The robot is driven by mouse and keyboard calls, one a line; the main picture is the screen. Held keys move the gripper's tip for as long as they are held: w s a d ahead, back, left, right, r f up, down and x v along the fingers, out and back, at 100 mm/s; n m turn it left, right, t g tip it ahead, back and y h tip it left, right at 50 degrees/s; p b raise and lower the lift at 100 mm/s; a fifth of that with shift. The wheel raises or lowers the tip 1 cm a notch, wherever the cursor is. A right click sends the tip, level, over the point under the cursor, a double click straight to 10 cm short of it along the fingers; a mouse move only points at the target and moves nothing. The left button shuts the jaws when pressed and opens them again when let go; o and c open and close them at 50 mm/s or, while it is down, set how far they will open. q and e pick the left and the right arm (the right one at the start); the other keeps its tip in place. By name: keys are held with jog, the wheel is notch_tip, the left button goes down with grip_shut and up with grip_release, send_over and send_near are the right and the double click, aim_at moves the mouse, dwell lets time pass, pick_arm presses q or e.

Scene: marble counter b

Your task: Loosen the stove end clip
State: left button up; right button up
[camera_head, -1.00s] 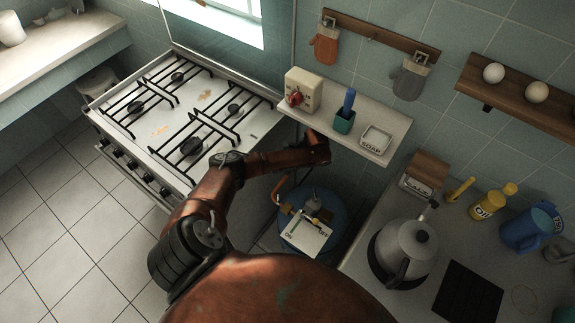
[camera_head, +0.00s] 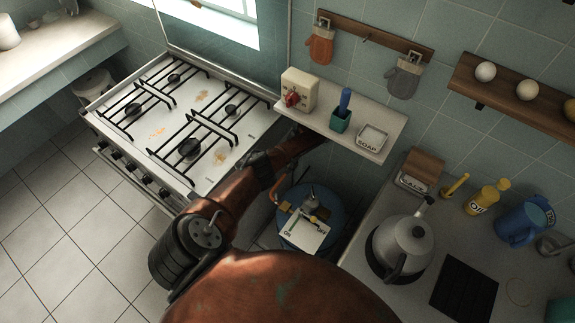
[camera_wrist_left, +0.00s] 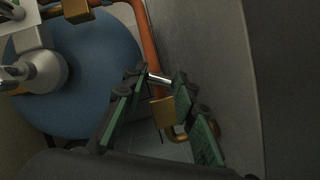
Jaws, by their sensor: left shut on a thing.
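In the left wrist view, the orange hose (camera_wrist_left: 147,40) runs down beside the stove's grey side. A brass clip (camera_wrist_left: 162,112) with a silver screw shows low on the hose, beside the stove; I take it for the stove end clip. My left gripper (camera_wrist_left: 161,80) has its green fingers on either side of the silver screw and is shut on it. A second brass clip (camera_wrist_left: 78,10) is at the top left, near the blue gas cylinder (camera_wrist_left: 85,85). In the head view, my left gripper is hidden below the shelf. My right gripper is not in view.
The stove (camera_head: 190,120) stands at the left. The wall shelf (camera_head: 345,125) with a timer, a brush holder and a soap dish overhangs my left forearm. The gas cylinder (camera_head: 340,222) stands between the stove and the counter (camera_head: 385,200) with a kettle (camera_head: 403,245).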

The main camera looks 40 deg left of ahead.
pick_arm(q)
jog(key=shift+a+n, duration=0.1)
jog(key=shift+n, duration=0.2)
jog(key=o, duration=1.1)
